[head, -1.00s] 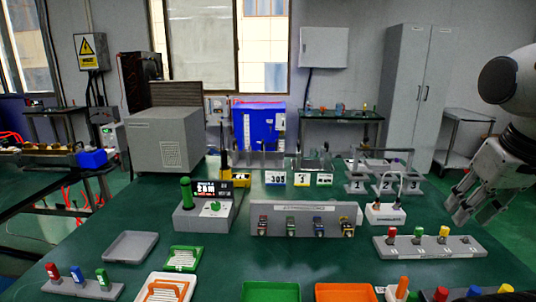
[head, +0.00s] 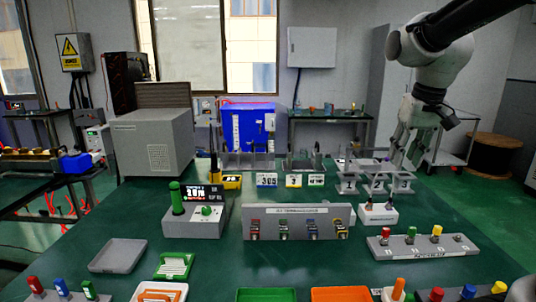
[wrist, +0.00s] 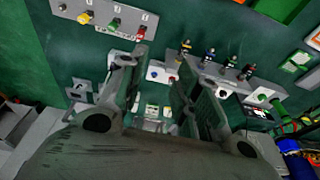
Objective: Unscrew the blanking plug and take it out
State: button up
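I cannot tell for sure which part is the blanking plug. A grey stand with upright plates (head: 376,177) is at the right back of the green table. A small white box with two dark-and-red fittings (head: 378,215) stands in front of it; a white box also shows in the wrist view (wrist: 157,73). My gripper (head: 408,160) hangs fingers down by the stand's right end; I cannot tell its exact height. In the wrist view my gripper (wrist: 157,62) has its two fingers wide apart, with nothing between them.
A grey panel with several coloured connectors (head: 298,222) stands mid-table. A grey rack with coloured pegs (head: 420,247) lies at front right. A box with a green handle (head: 195,215) is at left. Trays, including an empty grey one (head: 118,256), line the front. Bare green table lies between them.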

jog(key=w+a+f+g, duration=0.1)
jog(key=w+a+f, duration=0.25)
jog(key=w, duration=0.45)
jog(key=w+a+f, duration=0.2)
jog(key=w+f, duration=0.2)
jog(key=w, duration=0.4)
jog(key=g, duration=0.2)
send_over(326, 201)
notch_tip(326, 201, down, 11)
jog(key=shift+a+f, duration=0.1)
jog(key=shift+f, duration=0.15)
jog(key=shift+f, duration=4.5)
grip_shut()
